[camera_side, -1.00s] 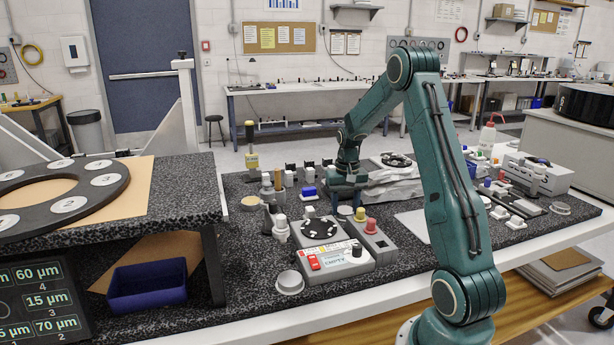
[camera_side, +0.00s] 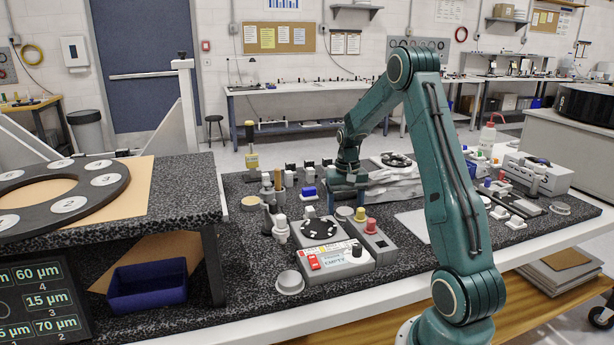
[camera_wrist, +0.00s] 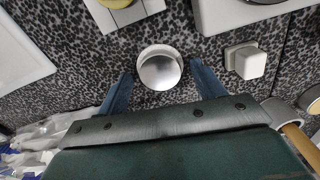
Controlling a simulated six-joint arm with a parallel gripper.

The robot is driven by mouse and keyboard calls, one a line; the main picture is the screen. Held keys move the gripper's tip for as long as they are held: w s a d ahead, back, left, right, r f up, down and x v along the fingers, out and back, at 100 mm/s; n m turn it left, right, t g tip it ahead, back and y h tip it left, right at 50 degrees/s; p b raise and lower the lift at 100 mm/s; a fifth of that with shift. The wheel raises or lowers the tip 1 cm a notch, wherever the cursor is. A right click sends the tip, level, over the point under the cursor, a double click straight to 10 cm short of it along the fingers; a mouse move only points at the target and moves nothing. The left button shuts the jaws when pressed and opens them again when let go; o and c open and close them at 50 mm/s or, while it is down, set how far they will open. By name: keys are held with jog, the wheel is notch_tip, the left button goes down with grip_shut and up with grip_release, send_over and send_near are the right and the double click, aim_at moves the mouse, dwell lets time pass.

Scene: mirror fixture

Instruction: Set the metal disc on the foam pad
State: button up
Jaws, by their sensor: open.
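A shiny round metal disc (camera_wrist: 159,70) shows in the wrist view with a pale rim around it. I cannot tell whether the rim is part of it or a shallow holder. My gripper (camera_wrist: 161,76) is open, with one blue finger on each side of the disc and a gap at both sides. In the side view my gripper (camera_side: 346,203) is low over the bench, just behind the grey box with the knobs; a small pale round top (camera_side: 344,212) shows below it. I cannot identify the foam pad for certain.
A grey box with a black dial (camera_side: 320,229) stands in front of my gripper, beside a narrow box with red and yellow knobs (camera_side: 371,240). In the wrist view, a white square-topped block (camera_wrist: 250,62) is right of the disc. A blue bin (camera_side: 148,286) is at left.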

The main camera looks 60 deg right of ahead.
aim_at(345, 211)
notch_tip(345, 211, up, 12)
dwell(0.6)
dwell(0.5)
jog(key=s+a+r+n+t+h, duration=0.15)
jog(key=a+r, duration=0.25)
jog(key=a, duration=0.5)
jog(key=a+r+n+t+y, duration=0.1)
jog(key=a+r+n, duration=0.25)
jog(key=a, duration=0.55)
jog(key=s+a+f+n+t, duration=0.1)
jog(key=s+a+n+t, duration=0.2)
jog(key=s+a, duration=0.9)
jog(key=a+n, duration=0.2)
jog(key=a, duration=0.1)
jog(key=shift+s+a+f, duration=0.15)
jog(key=shift+a+f, duration=0.15)
jog(key=shift+f, duration=0.05)
